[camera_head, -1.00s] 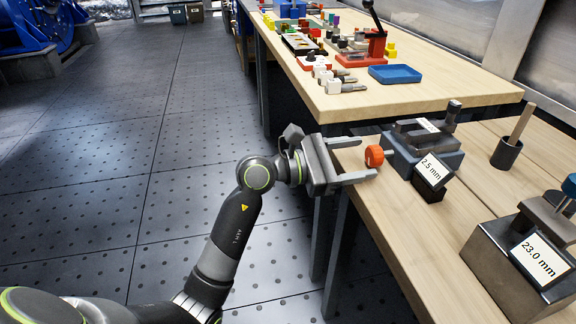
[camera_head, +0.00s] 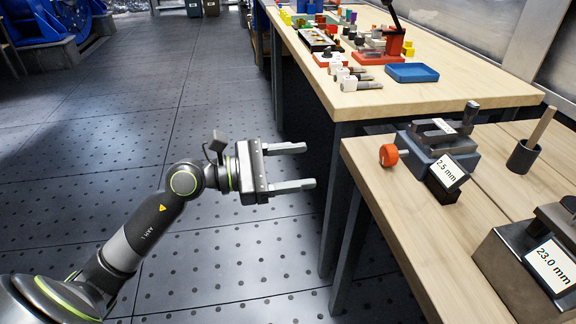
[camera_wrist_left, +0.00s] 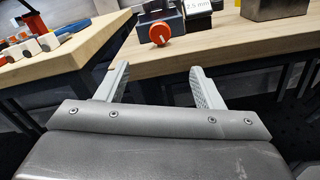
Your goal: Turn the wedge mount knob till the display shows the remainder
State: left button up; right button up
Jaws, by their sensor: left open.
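The wedge mount (camera_head: 428,143) is a blue-grey block on the lower wooden bench, with an orange knob (camera_head: 388,155) on its left side. Its display (camera_head: 451,171) appears to read 2.5 mm. In the left wrist view the knob (camera_wrist_left: 160,33) shows ahead of the fingers, with the display (camera_wrist_left: 198,6) above right of it. My left gripper (camera_head: 305,166) is open and empty, off the bench's left edge, pointing at the knob with a clear gap between. My right gripper is not in view.
A second metal block with a display (camera_head: 553,266) reading 23.0 mm stands nearer on the bench (camera_head: 412,216). A dark cup (camera_head: 523,156) holding a stick stands behind. The upper bench (camera_head: 440,95) holds a blue tray (camera_head: 411,72) and several small parts. Open floor lies left.

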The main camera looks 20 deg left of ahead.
pick_arm(q)
jog(key=shift+s+a, duration=0.4)
jog(key=shift+a, duration=0.15)
